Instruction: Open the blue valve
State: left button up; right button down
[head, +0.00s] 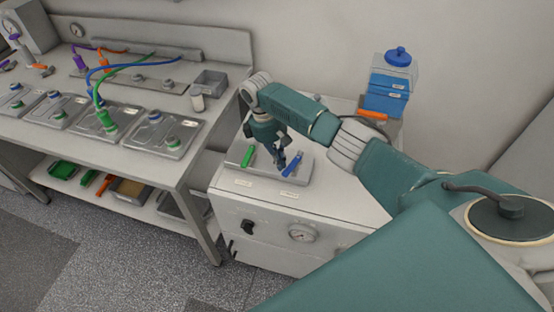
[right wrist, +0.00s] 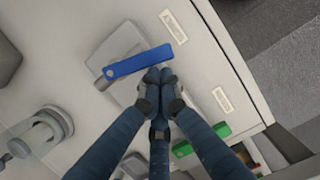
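The blue valve handle (head: 293,164) is a flat bar on a grey plate on top of the white cabinet. In the right wrist view the blue handle (right wrist: 138,61) lies slantwise just beyond my fingertips. My right gripper (head: 284,166) points down beside the blue handle, between it and the green handle (head: 248,156). In the right wrist view the fingers of my right gripper (right wrist: 159,76) are together with nothing visible between them. The tips are close to the middle of the blue bar; I cannot tell whether they touch it. My left gripper is not in view.
The green handle also shows in the right wrist view (right wrist: 201,140). A gauge (head: 302,233) and a black knob (head: 249,227) are on the cabinet front. A blue container (head: 386,96) stands behind my right arm. A workbench (head: 190,165) with hoses is left.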

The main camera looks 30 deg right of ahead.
jog(key=shift+s+r+n+p, duration=0.1)
jog(key=shift+s+n+p, duration=0.2)
jog(key=shift+s, duration=0.1)
jog(key=shift+s+d, duration=0.1)
jog(key=shift+s, duration=0.2)
jog(key=shift+p, duration=0.3)
